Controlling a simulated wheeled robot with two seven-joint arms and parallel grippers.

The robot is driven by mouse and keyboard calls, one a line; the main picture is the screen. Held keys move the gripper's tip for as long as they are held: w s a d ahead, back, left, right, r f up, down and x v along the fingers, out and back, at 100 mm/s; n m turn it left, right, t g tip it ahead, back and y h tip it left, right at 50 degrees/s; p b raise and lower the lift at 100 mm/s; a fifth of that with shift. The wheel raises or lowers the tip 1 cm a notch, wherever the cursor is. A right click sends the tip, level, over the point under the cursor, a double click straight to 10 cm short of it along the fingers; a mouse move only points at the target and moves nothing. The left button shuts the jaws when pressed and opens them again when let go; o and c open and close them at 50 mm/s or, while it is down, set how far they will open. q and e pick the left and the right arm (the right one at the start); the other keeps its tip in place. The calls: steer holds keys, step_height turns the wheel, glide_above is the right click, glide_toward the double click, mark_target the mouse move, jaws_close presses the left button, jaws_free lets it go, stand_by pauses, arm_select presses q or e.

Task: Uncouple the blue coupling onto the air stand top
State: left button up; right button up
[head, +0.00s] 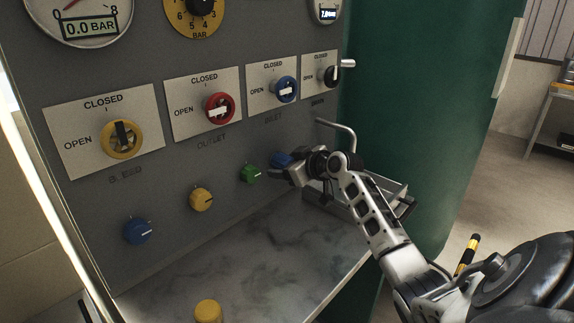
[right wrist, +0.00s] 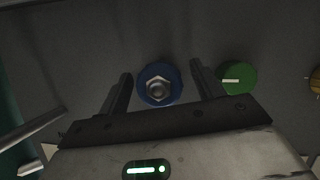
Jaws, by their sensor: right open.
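The blue coupling (right wrist: 159,85), with a hexagonal metal fitting at its middle, is on the grey panel between the two fingers of my right gripper (right wrist: 161,69) in the right wrist view. The fingers stand apart on either side of it, with gaps. In the head view the coupling (head: 281,160) is partly hidden by my right gripper (head: 279,174), which is in front of the panel. The air stand top (head: 270,262) is a pale marbled surface below the panel. My left gripper is not in view.
Left of the coupling are a green knob (head: 250,173), a yellow knob (head: 201,199) and another blue knob (head: 137,231). Valve handles and gauges are above. A yellow object (head: 207,312) stands on the top's front; a metal tray (head: 345,203) lies beneath my right wrist. The middle top is clear.

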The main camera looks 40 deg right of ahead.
steer(key=c, duration=1.1)
steer(key=shift+c, duration=0.5)
steer(key=shift+s, duration=0.15)
steer(key=s+p, duration=0.1)
steer(key=s, duration=0.2)
steer(key=shift+s+d, duration=0.15)
steer(key=shift+s, duration=0.2)
